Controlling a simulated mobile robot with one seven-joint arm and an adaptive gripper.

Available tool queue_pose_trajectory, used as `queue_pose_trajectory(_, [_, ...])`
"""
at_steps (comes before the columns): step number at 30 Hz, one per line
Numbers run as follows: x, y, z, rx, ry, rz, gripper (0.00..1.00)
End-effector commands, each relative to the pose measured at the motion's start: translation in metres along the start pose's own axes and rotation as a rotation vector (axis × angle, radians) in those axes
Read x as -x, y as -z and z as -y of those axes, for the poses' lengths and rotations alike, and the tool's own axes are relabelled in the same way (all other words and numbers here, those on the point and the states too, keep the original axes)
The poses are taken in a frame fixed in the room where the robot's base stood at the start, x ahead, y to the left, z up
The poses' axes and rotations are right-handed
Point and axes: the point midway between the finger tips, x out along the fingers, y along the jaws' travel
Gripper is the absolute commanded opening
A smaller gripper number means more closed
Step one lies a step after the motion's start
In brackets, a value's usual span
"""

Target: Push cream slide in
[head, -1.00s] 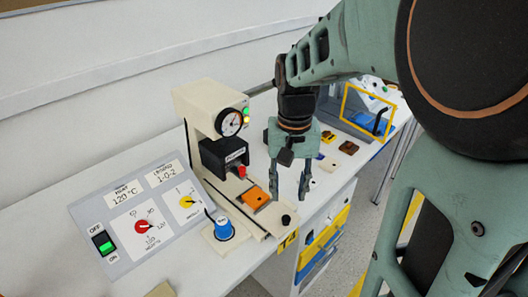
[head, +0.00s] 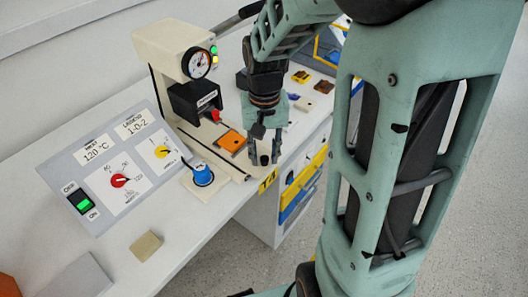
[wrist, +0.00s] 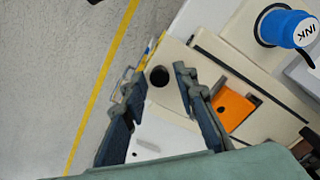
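The cream slide (head: 240,171) sticks out from under the cream press (head: 172,45). An orange plate (head: 231,141) lies on it, also visible in the wrist view (wrist: 233,112). A round black knob (wrist: 159,76) stands on the slide's outer end. My gripper (head: 265,160) is at that end, pointing down. In the wrist view its two fingers (wrist: 157,80) are apart, with the knob showing between their tips. I cannot tell whether either finger touches it. The fingers mostly hide the knob in the head view.
A blue ink bottle (head: 203,175) stands on a cream block beside the slide. A grey control panel (head: 115,165) is at left. A beige block (head: 146,246) lies in front. Small coloured pieces lie behind my gripper. The table edge is close to the slide's end.

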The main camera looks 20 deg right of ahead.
Motion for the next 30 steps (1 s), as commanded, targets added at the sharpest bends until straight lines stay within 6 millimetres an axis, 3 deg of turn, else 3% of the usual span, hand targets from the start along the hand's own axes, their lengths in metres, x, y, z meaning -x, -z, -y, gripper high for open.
queue_pose_trajectory(1, [0.0, 0.0, 0.0, 0.0, 0.0, 0.0, 0.19])
queue_pose_trajectory(6, [0.0, 0.0, 0.0, 0.0, 0.0, 0.0, 0.0])
queue_pose_trajectory(17, [0.001, 0.002, 0.002, 0.001, 0.0, 0.0, 0.0])
queue_pose_trajectory(30, [0.002, 0.056, 0.056, 0.003, 0.001, -0.002, 0.0])
